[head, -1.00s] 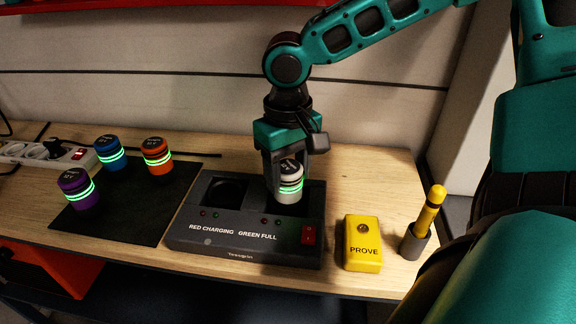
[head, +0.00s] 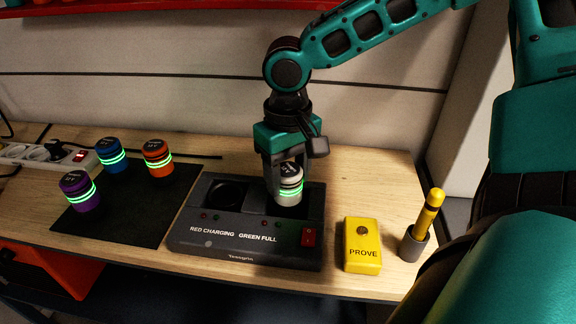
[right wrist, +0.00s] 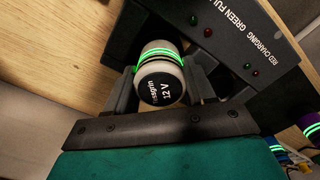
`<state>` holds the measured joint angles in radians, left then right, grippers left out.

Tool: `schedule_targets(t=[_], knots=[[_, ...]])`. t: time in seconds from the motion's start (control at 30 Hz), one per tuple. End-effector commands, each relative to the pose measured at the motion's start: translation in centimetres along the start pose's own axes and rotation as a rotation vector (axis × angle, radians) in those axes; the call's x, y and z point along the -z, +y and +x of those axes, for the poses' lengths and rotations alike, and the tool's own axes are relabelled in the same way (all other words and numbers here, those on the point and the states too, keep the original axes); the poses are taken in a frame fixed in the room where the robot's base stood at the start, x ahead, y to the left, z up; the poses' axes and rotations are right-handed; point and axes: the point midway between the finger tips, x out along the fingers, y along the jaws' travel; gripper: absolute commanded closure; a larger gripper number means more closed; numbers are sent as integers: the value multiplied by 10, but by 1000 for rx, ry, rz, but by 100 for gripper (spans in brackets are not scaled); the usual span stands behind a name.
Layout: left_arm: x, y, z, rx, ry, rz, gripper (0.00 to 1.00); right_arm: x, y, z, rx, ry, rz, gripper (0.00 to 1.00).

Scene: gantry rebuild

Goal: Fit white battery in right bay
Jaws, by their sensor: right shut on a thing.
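The white battery (head: 290,187), with a black top and glowing green bands, is upright in or just over the right bay of the dark charger (head: 240,257). Its lower end is hidden, so I cannot tell how deep it sits. My right gripper (head: 287,178) is shut on it from above. The right wrist view also shows the battery (right wrist: 160,75) between the two fingers (right wrist: 160,88). The left bay (head: 228,192) of the charger is empty. My left gripper is not in view.
Purple (head: 79,191), blue (head: 111,155) and orange (head: 157,158) batteries stand on a black mat (head: 130,218) at left. A yellow PROVE box (head: 361,245) and a yellow pen-like tool in a grey holder (head: 415,243) stand right of the charger. A power strip (head: 45,155) lies far left.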

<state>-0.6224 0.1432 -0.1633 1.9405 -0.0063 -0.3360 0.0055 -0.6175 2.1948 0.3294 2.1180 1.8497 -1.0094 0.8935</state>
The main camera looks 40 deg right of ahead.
Motion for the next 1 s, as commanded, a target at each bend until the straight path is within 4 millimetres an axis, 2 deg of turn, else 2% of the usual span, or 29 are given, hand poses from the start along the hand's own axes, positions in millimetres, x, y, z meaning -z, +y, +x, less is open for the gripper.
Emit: schedule_targets(t=[0.37, 0.97, 1.0], knots=[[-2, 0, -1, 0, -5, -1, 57, 1, 0, 0, 0, 2, 0, 92], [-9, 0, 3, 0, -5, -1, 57, 0, 0, 12, 0, 2, 0, 92], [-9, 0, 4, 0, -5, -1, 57, 1, 0, 12, 0, 2, 0, 45]])
